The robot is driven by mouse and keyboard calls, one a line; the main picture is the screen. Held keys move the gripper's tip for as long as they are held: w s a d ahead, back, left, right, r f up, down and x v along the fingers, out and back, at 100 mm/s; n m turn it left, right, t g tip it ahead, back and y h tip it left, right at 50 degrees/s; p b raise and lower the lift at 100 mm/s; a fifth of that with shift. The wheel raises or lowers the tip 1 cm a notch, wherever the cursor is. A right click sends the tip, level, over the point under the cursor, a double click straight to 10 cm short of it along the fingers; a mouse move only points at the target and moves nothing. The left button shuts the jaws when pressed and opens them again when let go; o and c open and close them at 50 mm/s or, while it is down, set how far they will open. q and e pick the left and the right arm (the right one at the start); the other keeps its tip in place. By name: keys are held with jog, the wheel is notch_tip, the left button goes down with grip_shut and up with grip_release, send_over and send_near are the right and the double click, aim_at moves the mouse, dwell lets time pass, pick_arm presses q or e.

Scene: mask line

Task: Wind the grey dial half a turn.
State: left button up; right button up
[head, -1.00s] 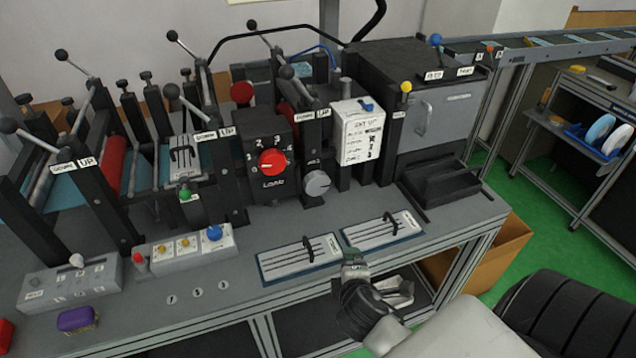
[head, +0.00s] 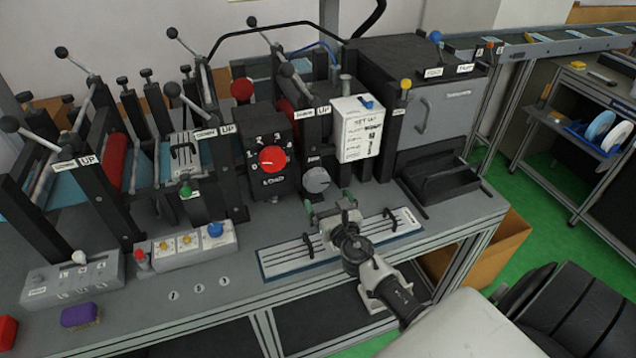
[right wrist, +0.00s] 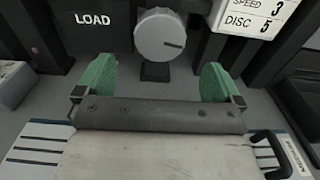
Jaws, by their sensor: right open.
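The grey dial (head: 316,180) is on the front of the machine, right of the black LOAD box. In the right wrist view the dial (right wrist: 160,35) is a round grey knob with a short dark mark towards its right side. My right gripper (head: 329,204) is open, with green finger pads on both sides. It is in front of the dial and apart from it. In the right wrist view the gap between the fingers (right wrist: 155,80) is empty and lines up roughly with the dial. My left gripper is not in view.
The LOAD box has a red knob (head: 272,159). A white setup card (head: 357,128) stands to the dial's right. Slotted plates with black handles (head: 290,258) lie on the bench below the gripper. A button box (head: 187,245) is to the left.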

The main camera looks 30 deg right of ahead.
aim_at(317, 184)
jog(key=x, duration=0.7)
jog(key=shift+w+b, duration=0.25)
jog(key=shift+b, duration=0.1)
jog(key=c, duration=0.9)
jog(key=shift+m, duration=0.3)
jog(key=m+b, duration=0.1)
jog(key=m, duration=0.2)
jog(key=shift+f, duration=0.1)
jog(key=m+b, duration=0.1)
jog(key=m, duration=0.3)
jog(key=shift+m, duration=0.4)
jog(key=m+b, duration=0.1)
jog(key=m, duration=0.2)
jog(key=shift+a+m, duration=0.1)
jog(key=shift+m, duration=2.1)
